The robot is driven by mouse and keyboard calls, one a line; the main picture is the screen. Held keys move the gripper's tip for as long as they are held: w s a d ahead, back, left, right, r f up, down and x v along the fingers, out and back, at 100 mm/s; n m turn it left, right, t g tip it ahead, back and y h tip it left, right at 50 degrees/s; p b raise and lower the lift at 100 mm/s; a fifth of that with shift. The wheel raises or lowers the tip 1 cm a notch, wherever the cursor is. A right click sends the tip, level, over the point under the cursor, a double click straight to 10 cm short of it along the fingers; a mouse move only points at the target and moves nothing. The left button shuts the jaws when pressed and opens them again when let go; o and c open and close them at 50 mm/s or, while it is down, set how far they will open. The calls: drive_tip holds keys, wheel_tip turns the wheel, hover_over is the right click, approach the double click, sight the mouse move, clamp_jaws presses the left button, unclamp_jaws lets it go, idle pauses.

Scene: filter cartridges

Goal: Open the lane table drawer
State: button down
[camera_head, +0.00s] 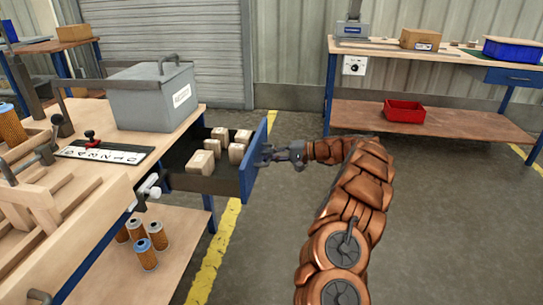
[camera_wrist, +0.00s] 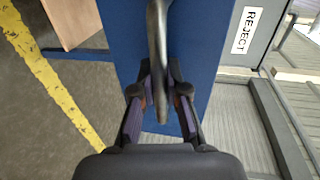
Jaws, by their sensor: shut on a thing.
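The lane table drawer (camera_head: 232,183) is pulled out from the right side of the wooden lane table (camera_head: 112,199). My gripper (camera_head: 272,155) is at the drawer's front, reaching in from the right. In the wrist view, my gripper (camera_wrist: 160,105) has its fingers on both sides of the grey bar handle (camera_wrist: 158,60), shut on it. The blue drawer front (camera_wrist: 200,60) fills the middle behind the handle.
A grey REJECT bin (camera_head: 152,95) stands on the lane table above the drawer. Orange filter cartridges (camera_head: 146,254) stand on the lower shelf. A second bench with a red tray (camera_head: 404,111) is at the back right. The floor right of the drawer is open.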

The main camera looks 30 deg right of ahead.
drive_tip(key=c, duration=1.2)
unclamp_jaws()
drive_tip(key=shift+a, duration=0.1)
drive_tip(key=shift+s, duration=0.1)
drive_tip(key=v, duration=1.2)
